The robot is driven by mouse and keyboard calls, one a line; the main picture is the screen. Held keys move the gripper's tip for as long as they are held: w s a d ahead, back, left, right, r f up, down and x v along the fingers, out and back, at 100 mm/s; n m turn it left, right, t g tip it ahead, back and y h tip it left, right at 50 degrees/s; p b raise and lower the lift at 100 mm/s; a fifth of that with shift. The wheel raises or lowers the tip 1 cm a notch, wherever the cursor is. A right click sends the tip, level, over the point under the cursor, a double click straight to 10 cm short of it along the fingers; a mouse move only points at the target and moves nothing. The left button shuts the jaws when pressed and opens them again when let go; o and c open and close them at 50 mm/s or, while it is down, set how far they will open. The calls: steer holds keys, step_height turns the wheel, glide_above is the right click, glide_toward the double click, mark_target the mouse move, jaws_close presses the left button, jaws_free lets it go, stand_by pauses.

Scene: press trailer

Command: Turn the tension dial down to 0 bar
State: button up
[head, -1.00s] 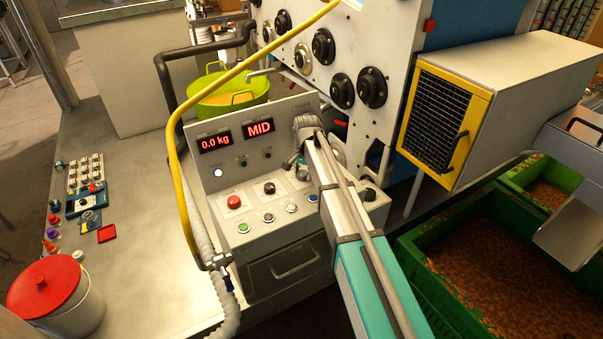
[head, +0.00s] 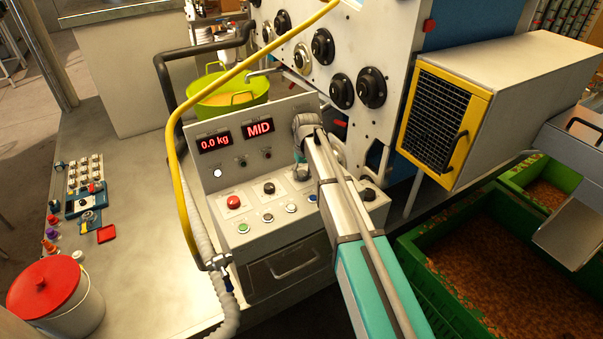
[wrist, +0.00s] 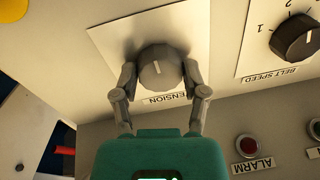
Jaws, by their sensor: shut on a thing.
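The tension dial (wrist: 161,70) is a round grey knob with a pale pointer line, on a light plate whose label is partly hidden and reads "ENSION". In the wrist view the pointer aims up the picture, and I see no scale marks around it. My gripper (wrist: 160,82) is shut on the dial, with one finger on each side of it. In the head view my arm covers the dial and most of the gripper. The control panel (head: 224,177) shows red displays reading "0.0 kg" and "MID" (head: 258,128).
The belt speed knob (wrist: 296,37) is close by on its own plate, with an alarm lamp (wrist: 246,147) below it. Several buttons, including a red one (head: 233,202), sit on the console. A yellow hose (head: 171,165) passes left of it. Green crates (head: 437,290) stand at the right.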

steer(key=n, duration=0.4)
steer(key=shift+s+n, duration=0.1)
steer(key=shift+n, duration=0.2)
steer(key=n, duration=0.4)
steer(key=shift+h, duration=0.3)
steer(key=shift+n, duration=0.3)
steer(key=shift+a, duration=0.1)
steer(key=o, duration=1.2)
steer(key=shift+c, duration=0.2)
steer(key=shift+r, duration=0.15)
